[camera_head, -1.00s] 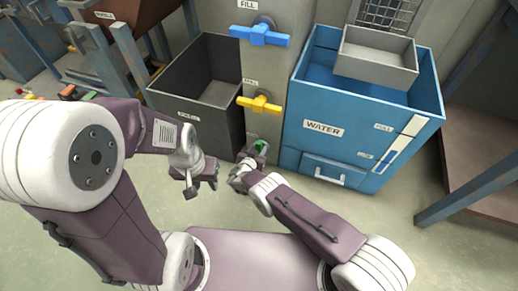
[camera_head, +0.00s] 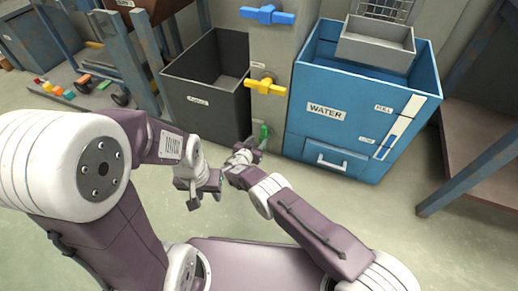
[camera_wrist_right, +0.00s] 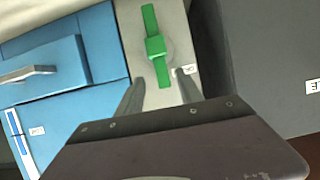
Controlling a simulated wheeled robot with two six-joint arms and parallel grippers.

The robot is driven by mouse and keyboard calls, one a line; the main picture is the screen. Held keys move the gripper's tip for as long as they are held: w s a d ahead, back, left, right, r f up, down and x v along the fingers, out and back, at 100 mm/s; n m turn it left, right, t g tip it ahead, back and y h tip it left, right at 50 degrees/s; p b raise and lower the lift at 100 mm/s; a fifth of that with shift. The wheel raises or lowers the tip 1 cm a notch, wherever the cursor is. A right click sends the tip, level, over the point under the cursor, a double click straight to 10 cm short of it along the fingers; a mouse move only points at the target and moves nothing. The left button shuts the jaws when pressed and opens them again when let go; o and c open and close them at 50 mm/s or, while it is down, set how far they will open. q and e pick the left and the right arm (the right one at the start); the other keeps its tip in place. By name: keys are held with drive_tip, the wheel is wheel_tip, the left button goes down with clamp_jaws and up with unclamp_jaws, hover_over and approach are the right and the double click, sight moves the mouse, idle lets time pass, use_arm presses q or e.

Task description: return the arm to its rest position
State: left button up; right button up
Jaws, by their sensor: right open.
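My right gripper (camera_head: 248,152) is low in front of the grey column, just short of a green valve handle (camera_head: 264,131). In the right wrist view, the open fingers of my right gripper (camera_wrist_right: 162,88) point toward the green handle (camera_wrist_right: 156,47), with nothing held between them. The handle stands upright along the column face, apart from the fingers. My left gripper (camera_head: 204,192) hangs to the left of the right one over open floor; its jaws are too small to read, and I see nothing held.
A blue water tank (camera_head: 325,112) stands right of the column, with a grey tray (camera_head: 375,45) at its top. A dark open bin (camera_head: 205,100) stands left. Blue (camera_head: 268,14) and yellow (camera_head: 265,87) valve handles are above the green one. Floor in front is clear.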

idle(0.5)
drive_tip(key=s+d+r+n+g+h+p, duration=0.1)
drive_tip(key=s+d+r+g+p, duration=0.25)
drive_tip(key=d+r, duration=0.5)
drive_tip(key=s+d+r+g+p, duration=0.3)
drive_tip(key=d+r+g+p, duration=0.15)
drive_tip(key=d+r, duration=0.35)
drive_tip(key=s+d+r+n+g+y+p, duration=0.1)
drive_tip(key=s+d+r+y+p, duration=0.15)
drive_tip(key=s+r, duration=0.5)
drive_tip(key=s+d+r+g+y+p, duration=0.1)
drive_tip(key=s+d+r+g+p, duration=0.2)
drive_tip(key=s, duration=0.8)
drive_tip(key=s+d+r+n+y+p, duration=0.1)
drive_tip(key=s+d+r+y+p, duration=0.15)
drive_tip(key=s+r, duration=0.6)
wheel_tip(320, 180, up, 34)
drive_tip(key=h+p, duration=0.1)
drive_tip(key=p, duration=3.5)
drive_tip(key=shift+s+d+r+p, duration=0.15)
drive_tip(key=shift+s+d+p, duration=0.2)
